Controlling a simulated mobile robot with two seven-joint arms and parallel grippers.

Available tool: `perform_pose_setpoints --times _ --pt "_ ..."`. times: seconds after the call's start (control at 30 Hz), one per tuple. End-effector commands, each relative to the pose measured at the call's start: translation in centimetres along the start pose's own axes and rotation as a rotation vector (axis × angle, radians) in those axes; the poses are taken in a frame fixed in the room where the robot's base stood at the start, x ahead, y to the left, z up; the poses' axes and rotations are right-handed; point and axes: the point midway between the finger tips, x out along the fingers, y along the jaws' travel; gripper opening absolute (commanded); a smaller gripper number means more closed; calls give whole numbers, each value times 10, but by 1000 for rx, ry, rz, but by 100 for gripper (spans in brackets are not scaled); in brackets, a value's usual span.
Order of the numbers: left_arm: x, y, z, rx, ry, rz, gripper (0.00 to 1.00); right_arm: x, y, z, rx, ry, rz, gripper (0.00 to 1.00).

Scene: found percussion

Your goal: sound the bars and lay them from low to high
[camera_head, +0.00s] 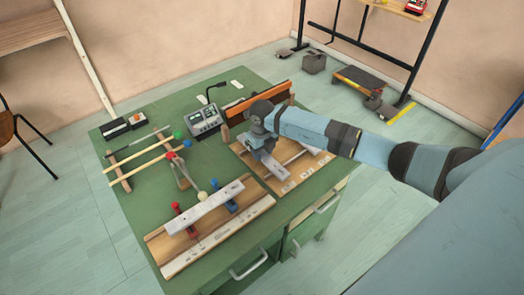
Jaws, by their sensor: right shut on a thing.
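My right gripper (263,152) reaches in from the right, low over the wooden board (308,172) at the right of the green table. It is shut on a grey metal bar (275,167); the fingertips are partly hidden by the wrist. Another grey bar (303,149) shows on the board behind it. A long pale bar (203,204) lies across red (177,209) and blue (215,186) supports on the front wooden base (230,222). Mallets with green (178,135), red (170,156) and pale yellow (201,196) heads are at the left and centre. My left gripper is out of view.
A grey device (204,121) with a thin microphone stands at the back of the green table (145,205). A wooden upright panel (265,101) is behind my right gripper. Small black boxes (121,127) sit at the back left.

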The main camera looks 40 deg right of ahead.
Motion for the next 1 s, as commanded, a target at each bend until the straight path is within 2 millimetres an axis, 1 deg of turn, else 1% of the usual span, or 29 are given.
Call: perform_pose_setpoints --times 0.4,0.43,0.53,0.87,0.97,1.0 --pt "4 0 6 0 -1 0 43 8 0 0 0 0 -1 8" --pt "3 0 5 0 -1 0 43 7 0 0 0 0 0 45" --pt "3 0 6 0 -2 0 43 7 0 0 0 0 0 68" --pt "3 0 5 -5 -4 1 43 7 0 0 0 0 0 68" --pt "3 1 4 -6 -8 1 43 -4 0 1 -1 -2 -1 68" --pt "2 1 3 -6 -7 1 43 -10 0 1 -1 -2 -1 68"
